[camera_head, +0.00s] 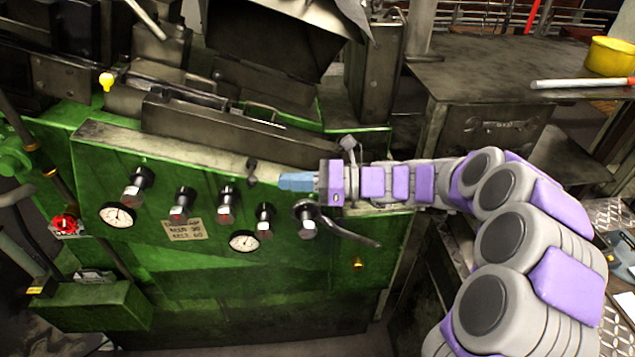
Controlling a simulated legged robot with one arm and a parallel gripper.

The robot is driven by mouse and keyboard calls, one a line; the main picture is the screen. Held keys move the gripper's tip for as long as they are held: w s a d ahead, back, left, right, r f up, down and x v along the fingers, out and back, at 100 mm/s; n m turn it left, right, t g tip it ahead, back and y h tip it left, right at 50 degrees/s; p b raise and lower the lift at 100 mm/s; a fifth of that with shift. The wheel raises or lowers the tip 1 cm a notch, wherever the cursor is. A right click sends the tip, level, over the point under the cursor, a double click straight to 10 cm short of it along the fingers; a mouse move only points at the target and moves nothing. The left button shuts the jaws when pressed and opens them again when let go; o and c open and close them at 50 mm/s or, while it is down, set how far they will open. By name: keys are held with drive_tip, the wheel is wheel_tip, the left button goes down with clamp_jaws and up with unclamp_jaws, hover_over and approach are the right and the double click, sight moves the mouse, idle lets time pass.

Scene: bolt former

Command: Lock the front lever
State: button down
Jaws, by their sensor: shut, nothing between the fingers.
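A green machine (200,265) has a row of dark knobs along its front panel. At the right end of the row, a dark curved lever (350,230) slants down to the right from a round hub. I cannot tell for sure that this is the front lever. My gripper (284,182) has blue fingers and points left at the panel's top edge. It is shut and empty, above the lever's hub and apart from the lever. A small dark upright fitting (252,170) stands just left of my fingertips.
Two gauges (117,215) (243,241) and a label plate (185,230) are on the panel. A metal bench (490,80) with a yellow container (612,56) is behind my arm. Free room lies in front of the panel.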

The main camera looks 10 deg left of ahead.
sight(252, 172)
drive_tip(key=a, duration=0.4)
drive_tip(key=shift+s+a+b, duration=0.1)
drive_tip(key=shift+s+b, duration=0.05)
drive_tip(key=shift+b, duration=0.15)
drive_tip(key=shift+a, duration=0.1)
